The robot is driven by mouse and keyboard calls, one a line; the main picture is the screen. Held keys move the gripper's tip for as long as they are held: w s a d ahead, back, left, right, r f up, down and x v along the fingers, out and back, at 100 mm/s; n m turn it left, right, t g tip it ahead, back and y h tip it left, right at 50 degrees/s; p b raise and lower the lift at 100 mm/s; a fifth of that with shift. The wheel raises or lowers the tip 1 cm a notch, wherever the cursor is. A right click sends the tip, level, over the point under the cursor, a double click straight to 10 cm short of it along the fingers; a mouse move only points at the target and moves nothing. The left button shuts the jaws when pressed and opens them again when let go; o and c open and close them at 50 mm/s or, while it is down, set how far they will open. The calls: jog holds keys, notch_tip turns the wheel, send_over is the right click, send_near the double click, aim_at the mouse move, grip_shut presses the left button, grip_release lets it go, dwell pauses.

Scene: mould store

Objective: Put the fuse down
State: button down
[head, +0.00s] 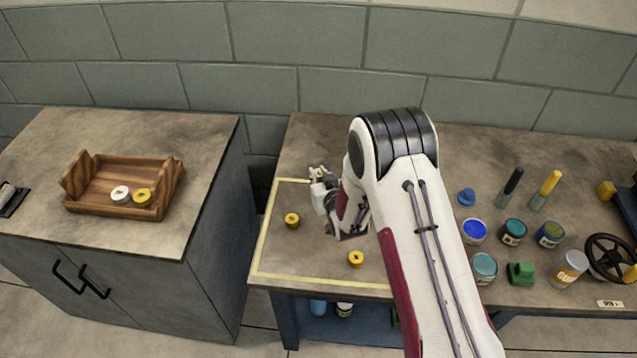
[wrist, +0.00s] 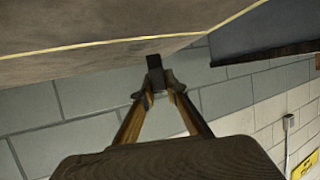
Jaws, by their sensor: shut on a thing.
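My gripper (wrist: 156,98) is shut on a small dark block, the fuse (wrist: 154,68), which sticks out past the fingertips in the wrist view. In the head view my gripper (head: 318,174) is over the left part of the workbench (head: 450,155), within or above the area outlined by yellow tape (head: 262,235). The fuse is too small and covered to make out clearly there. I cannot tell whether it touches the bench top.
Two yellow rings (head: 292,220) (head: 356,258) lie in the taped area. A wooden tray (head: 108,207) with a white and a yellow ring stands on the left cabinet (head: 200,165). Paint tins (head: 474,231), screwdrivers (head: 547,190) and a black handwheel (head: 608,258) crowd the right.

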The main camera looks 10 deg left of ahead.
jog(key=shift+f, duration=1.85)
jog(key=shift+f, duration=0.15)
jog(key=c, duration=2)
grip_release()
jog(key=shift+s+r, duration=0.1)
jog(key=shift+r, duration=0.1)
jog(key=shift+s+d+r, duration=0.2)
jog(key=shift+s, duration=0.2)
jog(key=shift+v, duration=5.4)
